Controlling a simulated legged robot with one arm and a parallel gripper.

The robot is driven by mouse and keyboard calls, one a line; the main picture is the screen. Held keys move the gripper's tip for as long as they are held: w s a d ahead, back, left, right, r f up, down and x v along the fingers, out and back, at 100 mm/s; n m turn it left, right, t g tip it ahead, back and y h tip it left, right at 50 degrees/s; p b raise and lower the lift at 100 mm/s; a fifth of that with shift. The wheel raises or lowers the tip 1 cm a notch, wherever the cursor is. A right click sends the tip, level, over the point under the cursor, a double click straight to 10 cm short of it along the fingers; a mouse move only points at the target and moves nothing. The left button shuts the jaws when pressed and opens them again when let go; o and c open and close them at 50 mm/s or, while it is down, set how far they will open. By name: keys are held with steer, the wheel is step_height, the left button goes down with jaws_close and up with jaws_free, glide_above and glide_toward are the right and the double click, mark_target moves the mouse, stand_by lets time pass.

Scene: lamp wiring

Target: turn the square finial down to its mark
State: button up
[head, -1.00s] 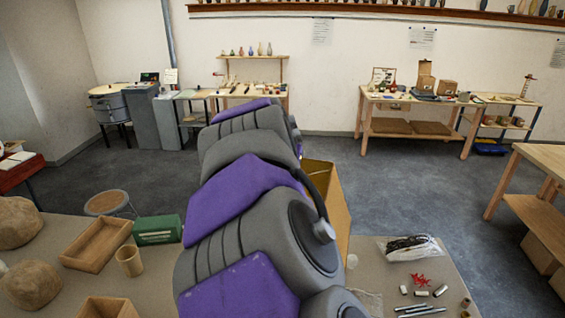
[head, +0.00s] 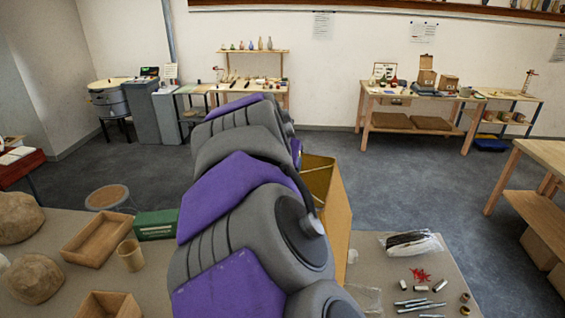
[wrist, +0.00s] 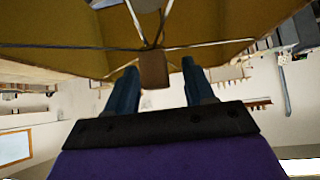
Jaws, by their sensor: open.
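The square finial (wrist: 153,69) is a small brown block in the wrist view, at the centre where the thin spokes of the lampshade meet. The lampshade (wrist: 60,30) shows its mustard-yellow inside there, and it also shows behind my arm in the head view (head: 318,178). My gripper (wrist: 160,66) is open, with one dark blue finger on each side of the finial in the picture. A gap shows on both sides. I cannot tell how deep the finial is between the fingers. No mark on the finial is visible. The head view hides my gripper and the finial.
On the bench, a green box (head: 156,225), a wooden tray (head: 97,240) and a cup (head: 131,254) stand left of my arm. A bag of dark cord (head: 411,243), red bits (head: 420,274) and several small tubes lie on the right. Open floor lies behind.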

steer(key=shift+s+r, duration=0.1)
steer(key=v, duration=0.7)
steer(key=shift+b, duration=0.45)
steer(key=shift+a, duration=0.1)
